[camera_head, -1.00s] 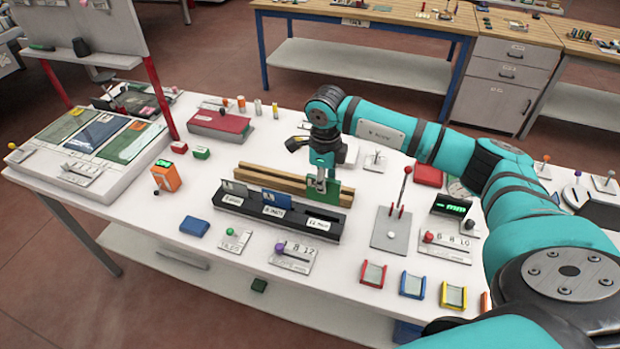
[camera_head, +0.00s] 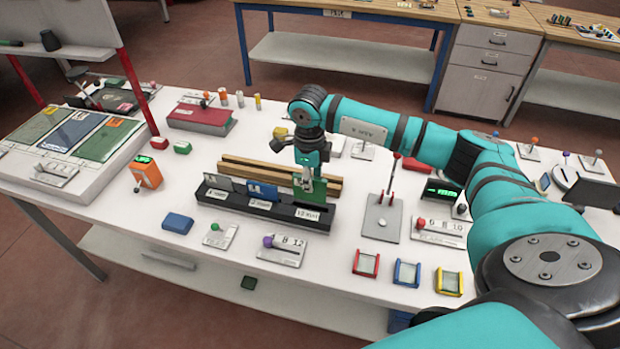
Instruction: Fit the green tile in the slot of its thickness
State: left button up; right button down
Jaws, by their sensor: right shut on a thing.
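The green tile (camera_head: 320,187) stands upright in my right gripper (camera_head: 307,181), which is shut on its upper part. The tile is over the right end of the black slotted rack (camera_head: 237,202), above the label that appears to read 12. Its lower edge is at the rack's top, and I cannot tell how far it is inside the slot. A grey tile (camera_head: 220,182) stands in the rack's left part and a blue tile (camera_head: 262,190) in its middle. My left gripper is not in view.
A wooden rail (camera_head: 240,167) runs behind the rack. A grey plate with a red lever (camera_head: 382,218) stands to the right. A blue block (camera_head: 177,223) and a purple-knobbed gauge (camera_head: 290,250) lie in front. A sloped tile display (camera_head: 75,180) is at left.

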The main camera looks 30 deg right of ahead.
aim_at(310, 200)
notch_tip(310, 200, down, 5)
jog(key=b, duration=0.3)
jog(key=shift+b, duration=0.4)
jog(key=shift+f, duration=0.2)
jog(key=shift+f+b, duration=0.4)
jog(key=shift+b, duration=0.1)
jog(key=c, duration=1.3)
grip_release()
jog(key=shift+o, duration=0.2)
notch_tip(310, 200, up, 12)
jog(key=shift+s+a+r, duration=0.1)
jog(key=shift+a, duration=0.05)
